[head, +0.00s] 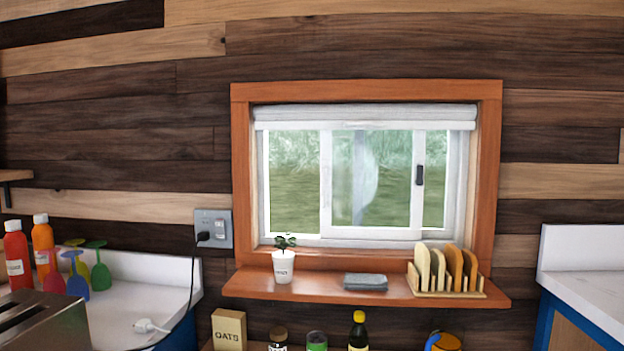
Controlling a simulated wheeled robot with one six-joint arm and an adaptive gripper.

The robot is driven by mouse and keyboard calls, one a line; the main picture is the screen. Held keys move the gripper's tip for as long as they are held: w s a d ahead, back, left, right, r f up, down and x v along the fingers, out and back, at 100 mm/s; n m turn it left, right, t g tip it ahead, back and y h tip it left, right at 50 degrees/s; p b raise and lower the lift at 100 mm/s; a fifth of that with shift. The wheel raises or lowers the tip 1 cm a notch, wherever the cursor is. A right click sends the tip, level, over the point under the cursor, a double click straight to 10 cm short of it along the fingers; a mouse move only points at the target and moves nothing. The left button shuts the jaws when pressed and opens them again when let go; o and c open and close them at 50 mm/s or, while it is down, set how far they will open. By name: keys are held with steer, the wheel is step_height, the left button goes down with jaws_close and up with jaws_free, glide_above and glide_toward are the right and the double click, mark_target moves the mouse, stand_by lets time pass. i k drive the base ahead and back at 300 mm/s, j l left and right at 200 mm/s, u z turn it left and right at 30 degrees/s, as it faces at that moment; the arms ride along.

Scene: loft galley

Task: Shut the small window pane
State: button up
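The small window pane (375,180) is a white-framed sliding panel in the window, standing upright a little right of the middle of the opening. A small dark handle (420,175) is on its right-hand stile. A narrow strip of the opening (434,180) shows between that stile and the white jamb on the right. A wider section (293,180) shows to the left of the pane; I cannot tell whether it is glazed. My gripper is not in view.
Below the window, a wooden sill shelf (325,290) holds a potted plant (283,268), a folded grey cloth (365,282) and a rack of boards (445,270). A rolled blind (365,115) hangs above.

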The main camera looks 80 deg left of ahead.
mark_target(415, 231)
steer(key=u, duration=2.4)
